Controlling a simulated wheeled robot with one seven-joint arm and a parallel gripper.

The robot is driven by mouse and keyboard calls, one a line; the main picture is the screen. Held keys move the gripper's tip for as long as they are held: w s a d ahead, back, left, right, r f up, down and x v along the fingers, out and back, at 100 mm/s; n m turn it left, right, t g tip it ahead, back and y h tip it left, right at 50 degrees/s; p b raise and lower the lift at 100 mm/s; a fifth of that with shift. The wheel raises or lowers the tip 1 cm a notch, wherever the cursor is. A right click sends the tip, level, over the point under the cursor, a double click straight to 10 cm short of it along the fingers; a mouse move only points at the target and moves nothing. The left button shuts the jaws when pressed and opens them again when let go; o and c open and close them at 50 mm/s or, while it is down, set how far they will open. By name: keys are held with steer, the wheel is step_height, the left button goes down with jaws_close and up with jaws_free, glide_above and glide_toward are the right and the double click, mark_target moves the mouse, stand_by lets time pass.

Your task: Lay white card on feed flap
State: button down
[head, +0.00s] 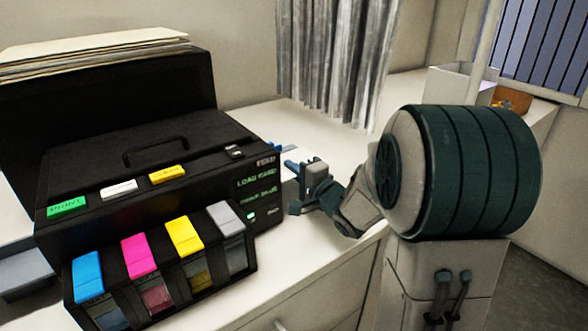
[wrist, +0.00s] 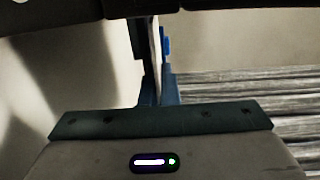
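My gripper (head: 294,172) is low over the white counter, just right of the black printer (head: 130,160). In the wrist view its blue fingers (wrist: 158,88) are close together on a thin pale strip (wrist: 155,45), which looks like the white card seen edge-on.
Pale sheets (head: 95,52) lie on the printer's raised back. Cyan, magenta, yellow and grey cartridges (head: 185,236) fill its front. A grey tray (head: 22,272) is at the left. The counter (head: 300,262) is bare at front right. A curtain (head: 335,60) hangs behind.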

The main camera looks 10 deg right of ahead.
steer(key=shift+f, duration=0.35)
steer(key=c, duration=1.6)
jaws_free()
steer(key=b+v, duration=0.2)
steer(key=v, duration=1)
steer(key=shift+f+b, duration=0.2)
steer(key=shift+b, duration=0.2)
steer(key=shift+r+b+v, duration=0.2)
steer(key=shift+b+v, duration=0.7)
steer(key=shift+v, duration=0.05)
steer(key=shift+a, duration=0.15)
